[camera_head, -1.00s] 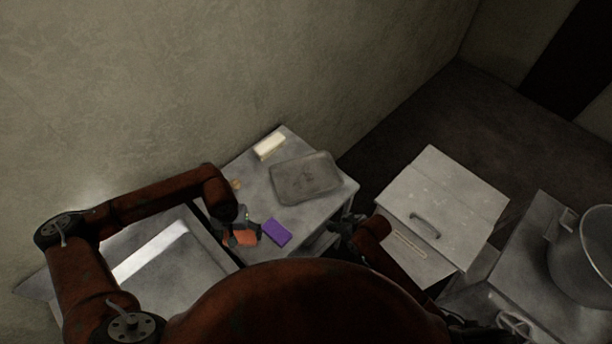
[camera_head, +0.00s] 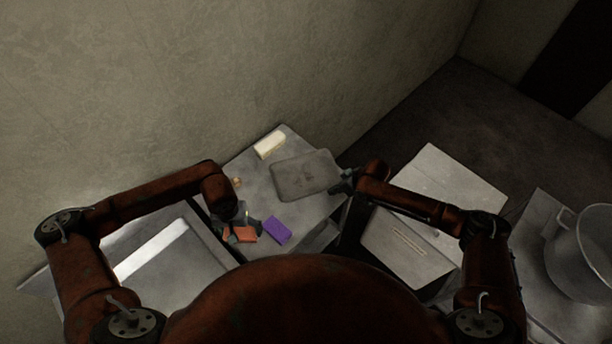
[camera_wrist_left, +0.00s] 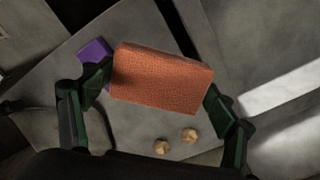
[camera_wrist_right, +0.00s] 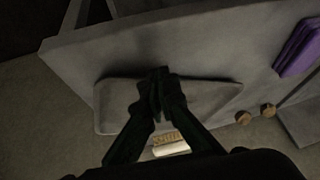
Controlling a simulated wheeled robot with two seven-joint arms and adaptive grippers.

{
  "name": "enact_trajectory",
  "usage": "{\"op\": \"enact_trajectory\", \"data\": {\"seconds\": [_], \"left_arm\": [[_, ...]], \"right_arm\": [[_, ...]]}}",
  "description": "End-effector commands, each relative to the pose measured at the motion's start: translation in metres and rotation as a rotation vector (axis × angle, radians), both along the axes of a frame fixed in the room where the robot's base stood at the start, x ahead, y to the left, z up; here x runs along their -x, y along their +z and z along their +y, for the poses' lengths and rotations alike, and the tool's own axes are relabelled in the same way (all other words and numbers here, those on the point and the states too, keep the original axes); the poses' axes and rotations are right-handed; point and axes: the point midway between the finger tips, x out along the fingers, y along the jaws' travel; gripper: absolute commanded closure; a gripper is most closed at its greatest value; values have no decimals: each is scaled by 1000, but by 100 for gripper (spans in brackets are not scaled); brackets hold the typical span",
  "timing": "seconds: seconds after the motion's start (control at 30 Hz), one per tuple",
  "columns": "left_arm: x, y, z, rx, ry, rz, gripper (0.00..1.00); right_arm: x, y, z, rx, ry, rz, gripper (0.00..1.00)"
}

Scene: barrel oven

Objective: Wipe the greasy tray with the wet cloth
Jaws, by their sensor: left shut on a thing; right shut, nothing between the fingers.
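The grey tray (camera_head: 305,177) lies flat on the small table, with darker smudges on its surface. It also shows in the right wrist view (camera_wrist_right: 210,98). My left gripper (camera_head: 241,226) is shut on an orange, rough-textured block (camera_wrist_left: 162,78), a sponge or thick cloth, in front of the tray. A flat purple piece (camera_head: 277,230), perhaps a folded cloth, lies on the table just right of the orange block. I cannot tell which is wet. My right gripper (camera_head: 345,182) is shut and empty at the tray's right end. In its wrist view the fingertips overlap the tray; contact is unclear.
A cream brush (camera_head: 270,145) lies behind the tray near the wall; bristles show in the right wrist view (camera_wrist_right: 166,138). Small round cork-like pieces (camera_wrist_left: 189,135) lie at the table's left. A metal cabinet (camera_head: 455,180) and a large pot (camera_head: 585,255) stand to the right.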

Motion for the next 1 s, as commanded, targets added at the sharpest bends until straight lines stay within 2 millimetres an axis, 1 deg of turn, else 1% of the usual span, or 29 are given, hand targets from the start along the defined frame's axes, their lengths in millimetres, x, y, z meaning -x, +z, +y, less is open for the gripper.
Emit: {"op": "enact_trajectory", "data": {"seconds": [0.03,0.1,0.2,0.3,0.4,0.5,0.63,0.77,1.0], "left_arm": [[0,1,0,0,0,0,40],[0,1,0,0,0,0,40],[0,2,0,0,0,0,40],[0,2,0,0,0,0,40],[0,2,0,0,0,0,40],[0,1,0,0,0,0,40],[0,-4,0,0,0,0,40],[0,-15,0,0,0,1,40],[0,-38,0,0,0,4,40]], "right_arm": [[-20,11,-18,21,-17,-15,100],[-39,20,-36,36,-41,-24,100],[-62,33,-59,51,-73,-37,100],[-79,46,-76,60,-100,-51,100],[-88,53,-87,65,-117,-58,100],[-93,56,-92,66,-126,-62,100],[-94,51,-94,67,-129,-63,100],[-94,39,-94,68,-129,-62,100],[-94,13,-94,68,-129,-62,100]]}}
